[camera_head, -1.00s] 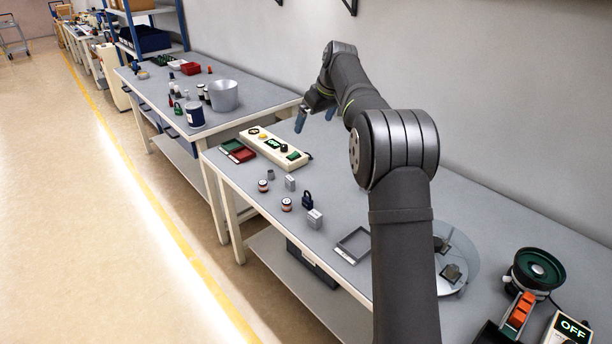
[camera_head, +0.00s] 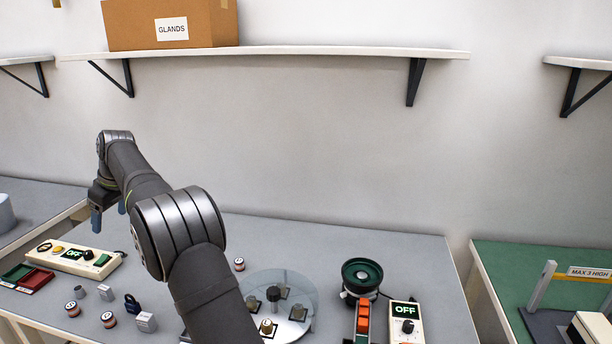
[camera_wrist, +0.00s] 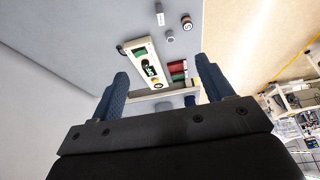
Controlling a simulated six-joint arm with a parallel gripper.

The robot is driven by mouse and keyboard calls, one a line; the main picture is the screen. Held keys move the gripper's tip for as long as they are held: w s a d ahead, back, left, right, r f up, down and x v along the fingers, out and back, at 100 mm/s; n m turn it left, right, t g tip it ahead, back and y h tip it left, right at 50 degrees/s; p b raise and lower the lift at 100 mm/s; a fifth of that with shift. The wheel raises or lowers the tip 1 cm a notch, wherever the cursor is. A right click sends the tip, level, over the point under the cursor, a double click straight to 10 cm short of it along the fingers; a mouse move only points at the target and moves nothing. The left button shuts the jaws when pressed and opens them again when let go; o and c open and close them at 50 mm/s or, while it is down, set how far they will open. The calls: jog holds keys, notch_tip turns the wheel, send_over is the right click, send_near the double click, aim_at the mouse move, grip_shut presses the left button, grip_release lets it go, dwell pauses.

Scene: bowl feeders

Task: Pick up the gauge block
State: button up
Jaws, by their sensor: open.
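Two small grey blocks stand on the bench in the head view: a smaller one (camera_head: 106,293) and a larger one (camera_head: 146,322) beside a dark padlock (camera_head: 131,304). I cannot tell for certain which is the gauge block. In the wrist view, a grey block (camera_wrist: 159,15) shows at the top edge. My gripper (camera_head: 108,216) is open and empty, held above the back left of the bench, beyond the blocks. Its two blue fingers (camera_wrist: 161,68) stand wide apart in the wrist view.
A control box (camera_head: 75,259) reading OFF and green and red trays (camera_head: 36,281) lie at the left. Red-and-white spools (camera_head: 108,320) and a small nut (camera_head: 79,292) lie near the blocks. A glass disc (camera_head: 300,290) and a bowl feeder (camera_head: 362,275) are to the right.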

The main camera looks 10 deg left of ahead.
jog(key=c, duration=0.6)
jog(key=shift+o, duration=0.2)
jog(key=m, duration=0.1)
send_near(105, 288)
jog(key=f, duration=0.1)
jog(key=a+f, duration=0.1)
jog(key=s+a+f, duration=0.1)
jog(key=shift+f, duration=0.35)
jog(key=shift+w+d+x, duration=0.1)
jog(key=shift+w+x, duration=0.05)
jog(key=shift+x, duration=0.9)
jog(key=shift+w+d+x, duration=0.1)
jog(key=shift+w+x, duration=0.05)
jog(key=shift+x, duration=0.9)
jog(key=shift+w+d+x, duration=0.1)
jog(key=shift+w+x, duration=0.05)
jog(key=shift+x, duration=0.9)
